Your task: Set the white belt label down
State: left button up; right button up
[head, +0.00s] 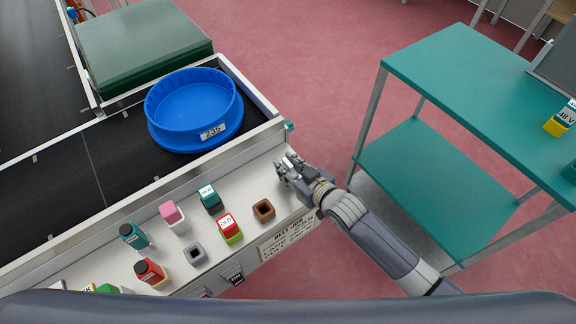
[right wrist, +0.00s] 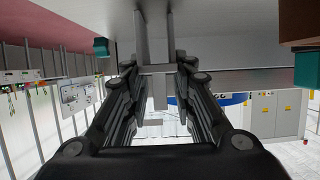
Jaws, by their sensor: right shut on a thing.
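My right gripper (head: 284,168) is at the right end of the pale ledge beside the conveyor, low over it or at its surface. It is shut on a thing. In the right wrist view, a narrow pale grey piece (right wrist: 160,92) shows between the fingers of the right gripper (right wrist: 156,70); I take it to be the white belt label. Its face is not readable, and in the head view the hand hides it. Whether it touches the ledge, I cannot tell. My left gripper is not in view.
The ledge (head: 258,178) holds a brown square holder (head: 264,209), a red-and-green OLD block (head: 229,228), a teal block (head: 210,198) and several others. A blue round tub (head: 193,107) stands on the conveyor. A teal cart (head: 455,70) stands right, across a floor gap.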

jog(key=shift+f, duration=0.2)
jog(key=o, duration=0.8)
jog(key=shift+r, duration=0.25)
jog(key=v, duration=1.2)
jog(key=shift+p, duration=0.4)
